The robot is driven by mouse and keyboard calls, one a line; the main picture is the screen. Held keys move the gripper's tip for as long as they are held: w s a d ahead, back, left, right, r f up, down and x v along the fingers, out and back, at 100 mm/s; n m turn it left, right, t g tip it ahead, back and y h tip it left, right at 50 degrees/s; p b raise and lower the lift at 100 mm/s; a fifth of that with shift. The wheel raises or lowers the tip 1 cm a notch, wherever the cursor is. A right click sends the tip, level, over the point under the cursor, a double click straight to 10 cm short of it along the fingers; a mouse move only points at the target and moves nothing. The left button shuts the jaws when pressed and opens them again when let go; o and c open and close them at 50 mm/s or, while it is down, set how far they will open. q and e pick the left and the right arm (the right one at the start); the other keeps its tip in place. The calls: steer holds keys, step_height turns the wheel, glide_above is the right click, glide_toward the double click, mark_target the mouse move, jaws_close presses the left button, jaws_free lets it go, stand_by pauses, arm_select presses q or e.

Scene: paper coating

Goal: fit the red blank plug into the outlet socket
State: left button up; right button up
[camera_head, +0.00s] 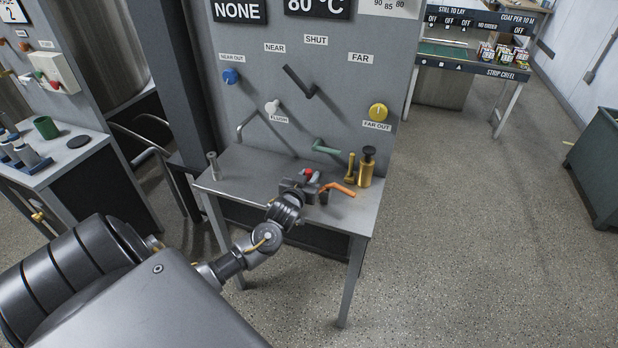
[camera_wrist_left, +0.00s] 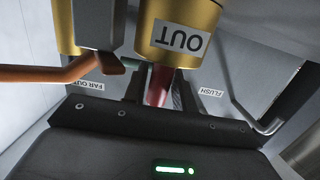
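The red blank plug (camera_wrist_left: 158,88) is between the two fingers of my left gripper (camera_wrist_left: 160,92), which look shut on it. In the head view, the red plug (camera_head: 308,172) shows as a small red spot at my left gripper (camera_head: 303,184), above the grey table. A brass cylinder marked OUT (camera_wrist_left: 182,30) is close by in the left wrist view and covers part of the plug. I cannot tell whether plug and cylinder touch. The socket opening is hidden. My right gripper is in neither view.
An orange handle (camera_head: 338,190) lies just right of my gripper. Brass pieces (camera_head: 366,170) stand behind it. A green lever (camera_head: 325,147) is on the panel side. A small grey post (camera_head: 212,165) stands at the table's left. The table's left half (camera_head: 235,178) is mostly clear.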

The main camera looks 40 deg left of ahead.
arm_select(q)
steer(key=shift+o, duration=1.2)
steer(key=shift+r, duration=0.2)
steer(key=b+v, duration=0.1)
steer(key=v, duration=1.1)
